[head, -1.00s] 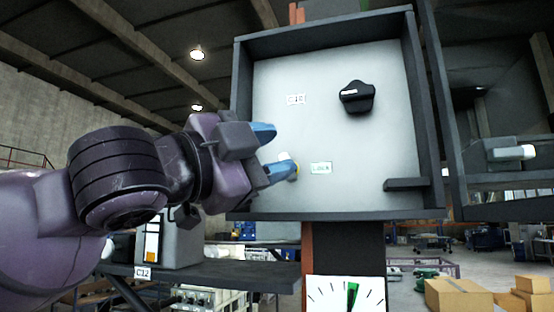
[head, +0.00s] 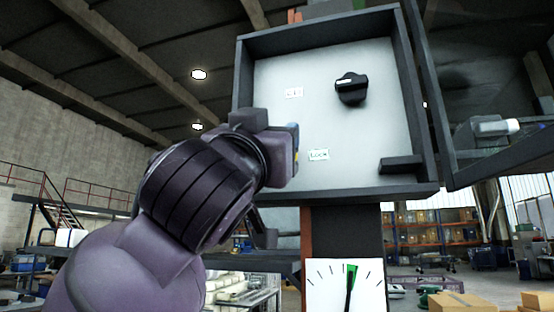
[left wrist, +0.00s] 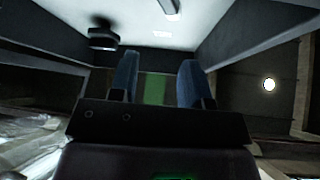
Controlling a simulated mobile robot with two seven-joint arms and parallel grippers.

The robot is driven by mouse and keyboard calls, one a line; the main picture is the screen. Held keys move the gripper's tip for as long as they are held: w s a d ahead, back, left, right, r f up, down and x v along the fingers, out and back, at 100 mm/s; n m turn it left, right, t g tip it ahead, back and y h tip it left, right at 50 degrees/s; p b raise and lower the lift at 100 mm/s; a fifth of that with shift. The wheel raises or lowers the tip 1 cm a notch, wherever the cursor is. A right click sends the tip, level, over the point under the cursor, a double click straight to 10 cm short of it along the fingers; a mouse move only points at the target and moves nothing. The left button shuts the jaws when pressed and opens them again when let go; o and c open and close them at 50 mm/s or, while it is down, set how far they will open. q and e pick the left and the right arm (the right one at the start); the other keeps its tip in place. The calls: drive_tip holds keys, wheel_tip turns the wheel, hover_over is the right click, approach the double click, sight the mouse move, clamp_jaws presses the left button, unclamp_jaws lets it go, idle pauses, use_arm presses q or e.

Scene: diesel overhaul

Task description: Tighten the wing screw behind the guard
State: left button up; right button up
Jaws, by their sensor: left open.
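A black winged knob (head: 351,90), which looks like the wing screw, sits on the pale back panel (head: 330,125) of an open dark-framed box, upper right of centre. My left gripper (head: 295,142) is at the box's left side, left of and below the knob and apart from it. Its fingers are mostly hidden by its own body in the head view. In the left wrist view both blue fingers of the gripper (left wrist: 157,75) stand apart with nothing held between them. A dark knob-like part (left wrist: 103,39) shows at upper left there. I cannot tell which part is the guard.
A lock label (head: 318,155) and another label (head: 293,92) are on the panel. A dark ledge (head: 401,165) juts out at lower right. An open framed door (head: 440,130) stands right of the box. A dial (head: 345,286) is below.

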use_arm(q)
drive_tip(key=shift+w+d+n+t+y+b, duration=0.1)
drive_tip(key=shift+w+n+t+y+b, duration=0.2)
drive_tip(key=shift+n+y, duration=1.45)
drive_tip(key=shift+w+d+n+t+y+b, duration=0.15)
drive_tip(key=shift+w+n+t+y, duration=0.3)
drive_tip(key=shift+n+y, duration=1.35)
drive_tip(key=shift+w+d+n+t+y+b, duration=0.15)
drive_tip(key=shift+w+n+t+y, duration=0.2)
drive_tip(key=shift+n+y, duration=1.4)
use_arm(e)
drive_tip(key=shift+s+f, duration=0.1)
drive_tip(key=shift+f, duration=0.85)
use_arm(q)
drive_tip(key=shift+n+h, duration=0.6)
use_arm(e)
drive_tip(key=shift+s+f, duration=0.1)
